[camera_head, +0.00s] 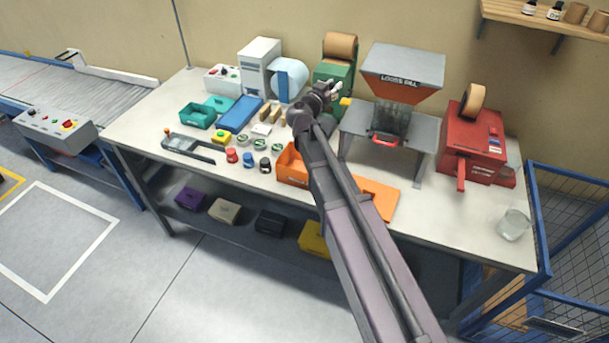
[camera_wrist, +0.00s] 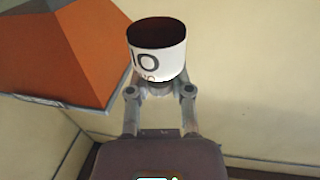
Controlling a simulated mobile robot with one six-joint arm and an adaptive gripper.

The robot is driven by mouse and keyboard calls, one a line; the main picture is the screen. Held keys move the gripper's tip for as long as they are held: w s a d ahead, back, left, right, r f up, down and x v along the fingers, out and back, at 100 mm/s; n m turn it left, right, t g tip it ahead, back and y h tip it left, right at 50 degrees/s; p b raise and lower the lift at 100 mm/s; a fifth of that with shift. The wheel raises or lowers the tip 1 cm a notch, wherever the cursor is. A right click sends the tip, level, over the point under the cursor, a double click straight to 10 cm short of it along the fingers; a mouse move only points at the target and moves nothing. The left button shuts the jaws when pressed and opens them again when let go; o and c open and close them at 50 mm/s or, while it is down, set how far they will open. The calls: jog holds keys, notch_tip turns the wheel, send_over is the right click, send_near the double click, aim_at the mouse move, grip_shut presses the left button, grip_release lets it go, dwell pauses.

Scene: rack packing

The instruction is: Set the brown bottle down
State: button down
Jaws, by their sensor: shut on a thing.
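The brown bottle (camera_wrist: 157,36) shows in the wrist view with a dark brown top and a white label with black print. My gripper (camera_wrist: 160,92) is shut on it, one finger at each side of its near end. In the head view my gripper (camera_head: 331,89) is in the air over the back of the workbench (camera_head: 470,222), between the green tape machine and the hopper machine. The bottle is too small and too mixed with the gripper to make out clearly there.
The orange and grey hopper (camera_head: 403,62) is close to my gripper and also shows in the wrist view (camera_wrist: 65,50). A green machine (camera_head: 335,72) stands behind. A red machine (camera_head: 474,142) and a glass jar (camera_head: 514,225) stand right. A wall shelf (camera_head: 545,18) holds small bottles.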

jog(key=shift+f, duration=0.1)
jog(key=shift+s+a+f, duration=0.15)
jog(key=s+a+f+y+b, duration=0.1)
jog(key=s+a+f+b, duration=0.2)
jog(key=s+f+b, duration=0.2)
jog(key=s+a+f+n+t+y+b, duration=0.1)
jog(key=s+a+f+b, duration=0.3)
jog(key=s+f+b, duration=0.2)
jog(key=s+a+f+n+b, duration=0.1)
jog(key=s+a+f+b, duration=0.2)
jog(key=s+f+b, duration=0.3)
jog(key=s, duration=0.3)
jog(key=shift+a+y+b, duration=0.3)
jog(key=shift+y+b, duration=0.05)
jog(key=shift+y, duration=0.05)
jog(key=shift+w, duration=0.15)
jog(key=w+a+f+b, duration=0.1)
jog(key=w, duration=1.5)
jog(key=shift+f, duration=0.3)
jog(key=shift+a, duration=0.1)
jog(key=shift+s+f+b, duration=0.1)
jog(key=shift+f+b, duration=1.7)
jog(key=shift+b, duration=0.2)
jog(key=shift+f, duration=0.2)
jog(key=shift+s+f+b, duration=0.2)
jog(key=shift+s+b, duration=0.1)
jog(key=shift+b, duration=0.35)
